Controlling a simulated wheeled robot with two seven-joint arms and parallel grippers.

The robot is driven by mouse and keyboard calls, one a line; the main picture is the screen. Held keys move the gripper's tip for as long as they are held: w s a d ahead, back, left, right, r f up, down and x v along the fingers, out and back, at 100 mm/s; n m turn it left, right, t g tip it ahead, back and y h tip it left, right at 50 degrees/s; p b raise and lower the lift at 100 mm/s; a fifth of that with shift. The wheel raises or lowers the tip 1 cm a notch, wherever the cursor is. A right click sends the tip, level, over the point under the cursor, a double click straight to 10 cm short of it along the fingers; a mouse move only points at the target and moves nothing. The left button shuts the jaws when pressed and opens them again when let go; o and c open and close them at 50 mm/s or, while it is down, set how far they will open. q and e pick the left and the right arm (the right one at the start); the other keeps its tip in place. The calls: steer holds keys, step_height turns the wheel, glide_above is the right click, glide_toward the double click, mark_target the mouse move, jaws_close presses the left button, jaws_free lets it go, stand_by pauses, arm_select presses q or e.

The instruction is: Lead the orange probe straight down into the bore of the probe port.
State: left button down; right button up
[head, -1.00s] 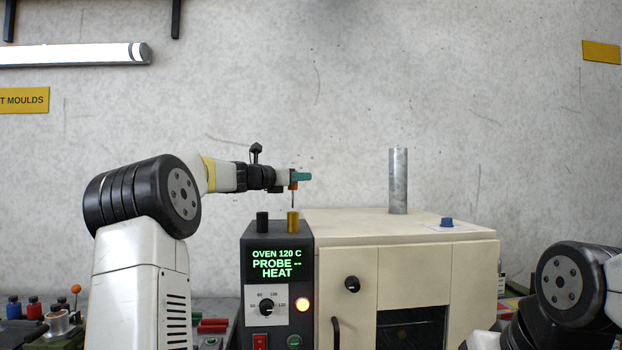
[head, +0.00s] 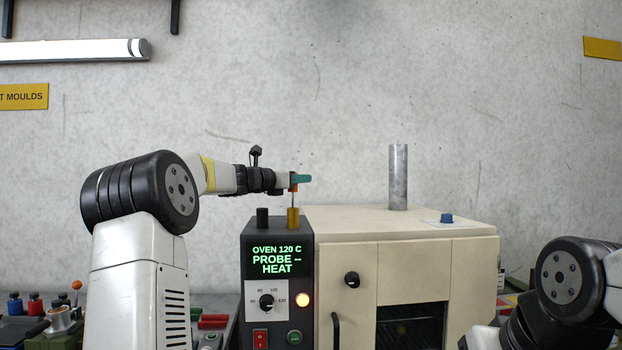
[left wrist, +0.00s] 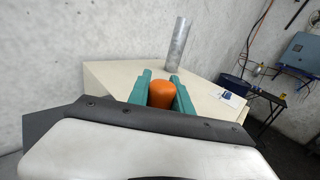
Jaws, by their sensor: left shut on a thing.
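The orange probe (head: 295,188) is held upright in the teal fingers of my left gripper (head: 301,179). Its thin metal rod points straight down. The rod's lower end meets the top of the brass-coloured probe port (head: 293,219) on the dark control box; I cannot tell whether the tip is inside the bore or just at its mouth. In the left wrist view the orange probe cap (left wrist: 161,94) sits between the two teal fingers; the rod and port are hidden there. My right arm shows at the lower right, but its gripper is out of sight.
A black post (head: 262,218) stands close left of the port. The control box display (head: 276,261) reads "OVEN 120 C PROBE -- HEAT".

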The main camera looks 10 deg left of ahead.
arm_select(q)
steer(key=shift+f, duration=2.3)
stand_by(1.0)
steer(key=c, duration=1.1)
jaws_free()
steer(key=shift+o, duration=0.5)
steer(key=o, duration=0.5)
step_height(320, 180, up, 7)
steer(key=shift+r, duration=0.2)
